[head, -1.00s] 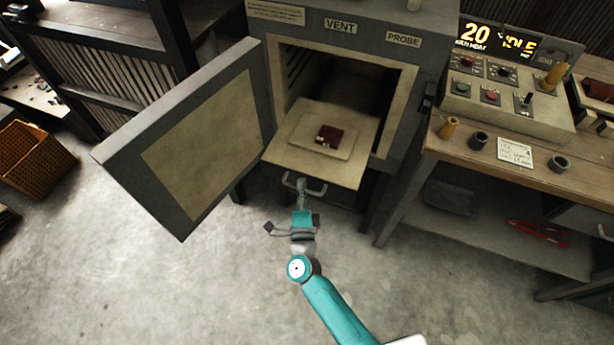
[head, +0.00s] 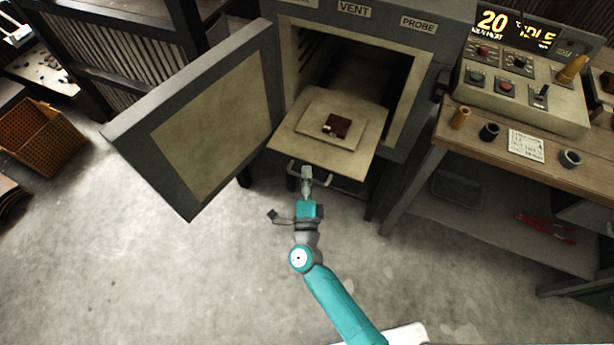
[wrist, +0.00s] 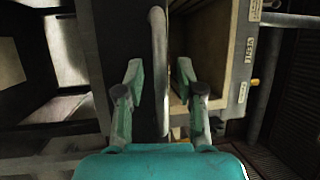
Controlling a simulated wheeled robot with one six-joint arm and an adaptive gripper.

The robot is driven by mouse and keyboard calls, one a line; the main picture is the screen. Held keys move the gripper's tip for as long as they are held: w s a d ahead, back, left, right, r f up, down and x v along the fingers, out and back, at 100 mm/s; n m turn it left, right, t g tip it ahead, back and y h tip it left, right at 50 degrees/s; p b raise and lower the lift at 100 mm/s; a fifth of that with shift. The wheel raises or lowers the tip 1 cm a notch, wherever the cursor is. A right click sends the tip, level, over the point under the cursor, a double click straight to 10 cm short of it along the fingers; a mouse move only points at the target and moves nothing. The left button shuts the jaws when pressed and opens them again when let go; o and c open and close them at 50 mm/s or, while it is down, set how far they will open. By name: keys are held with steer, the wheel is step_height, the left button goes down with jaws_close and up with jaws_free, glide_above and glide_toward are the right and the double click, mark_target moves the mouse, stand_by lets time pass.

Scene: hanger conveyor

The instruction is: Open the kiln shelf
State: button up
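The kiln (head: 425,45) stands at the top centre in the head view, its thick door (head: 205,125) swung wide to the left. The pale kiln shelf (head: 295,142) sticks out of the open chamber. A flat slab (head: 352,138) with a small dark brown block (head: 337,125) lies on it. A grey bar handle (head: 322,179) is on the shelf's front. My gripper (head: 306,174) is at this handle. In the wrist view the handle bar (wrist: 158,50) runs between my two spread fingers (wrist: 160,80), with visible gaps on both sides.
A workbench (head: 465,137) with a control box (head: 530,95) stands right of the kiln. A wicker basket (head: 42,135) is on the floor at left. A dark rack (head: 115,50) stands behind the door. Open floor (head: 180,270) lies in front.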

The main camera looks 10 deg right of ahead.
steer(key=v, duration=1.2)
steer(key=shift+s, duration=0.1)
steer(key=s+d+r+n+g+y, duration=0.1)
steer(key=s+d+r+n, duration=0.2)
steer(key=s+n, duration=0.3)
steer(key=s+d+r+n+g+y, duration=0.2)
steer(key=s+d+r+n, duration=0.2)
steer(key=s, duration=1)
steer(key=s+d+r+n+g+y, duration=0.1)
steer(key=s+d+r+n, duration=0.3)
steer(key=s+r+n, duration=0.3)
steer(key=s+n, duration=0.2)
steer(key=s, duration=0.1)
steer(key=shift+s+r+n+g, duration=0.2)
steer(key=shift+s+n+g, duration=0.1)
steer(key=shift+n, duration=0.1)
